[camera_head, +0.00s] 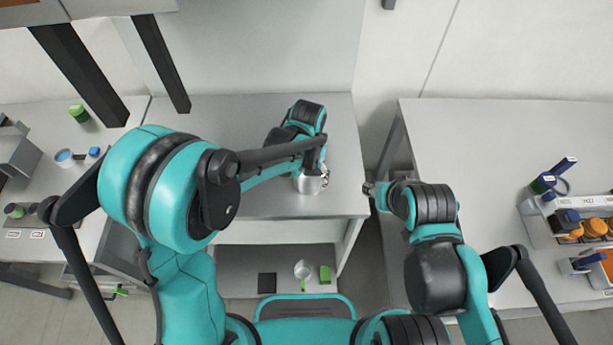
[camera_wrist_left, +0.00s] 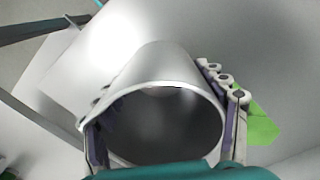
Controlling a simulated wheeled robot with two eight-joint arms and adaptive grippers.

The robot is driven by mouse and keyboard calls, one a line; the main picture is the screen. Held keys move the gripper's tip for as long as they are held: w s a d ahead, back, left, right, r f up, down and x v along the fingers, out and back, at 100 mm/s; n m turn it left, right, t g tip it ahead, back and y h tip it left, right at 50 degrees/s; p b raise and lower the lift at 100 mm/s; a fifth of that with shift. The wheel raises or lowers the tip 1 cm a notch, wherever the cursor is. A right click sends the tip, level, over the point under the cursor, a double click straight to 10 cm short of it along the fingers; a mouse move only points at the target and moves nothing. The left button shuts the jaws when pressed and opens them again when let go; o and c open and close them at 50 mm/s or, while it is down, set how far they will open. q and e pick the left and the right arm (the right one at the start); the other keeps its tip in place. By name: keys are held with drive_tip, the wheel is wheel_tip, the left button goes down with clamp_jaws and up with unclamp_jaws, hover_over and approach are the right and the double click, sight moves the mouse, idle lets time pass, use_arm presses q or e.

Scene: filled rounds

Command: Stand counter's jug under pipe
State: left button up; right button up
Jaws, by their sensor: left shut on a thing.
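The jug (camera_head: 309,184) is a metal vessel near the front edge of the middle counter (camera_head: 240,205). My left gripper (camera_head: 324,174) is shut on it, partly hidden by the arm. In the left wrist view the jug (camera_wrist_left: 150,70) lies between the two fingers (camera_wrist_left: 160,125), with its round open mouth towards the camera. I cannot tell whether its base touches the counter. My right gripper (camera_head: 370,188) is beside the right table's edge, too small to read its jaws. I cannot make out the pipe.
Below the counter, a shelf holds another metal cup (camera_head: 302,270), a green block (camera_head: 325,274) and a dark square (camera_head: 267,283). The right table (camera_head: 480,150) carries a rack of jars (camera_head: 570,222). The left bench holds a green cup (camera_head: 79,113) and a blue cup (camera_head: 64,157).

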use_arm(q)
drive_tip(key=shift+s, duration=0.1)
drive_tip(key=shift+d+f, duration=0.1)
drive_tip(key=o, duration=1.3)
drive_tip(key=shift+c, duration=0.2)
drive_tip(key=shift+r, duration=0.45)
wheel_tip(320, 180, up, 12)
drive_tip(key=p, duration=0.2)
drive_tip(key=shift+f+p, duration=0.2)
drive_tip(key=shift+p, duration=0.2)
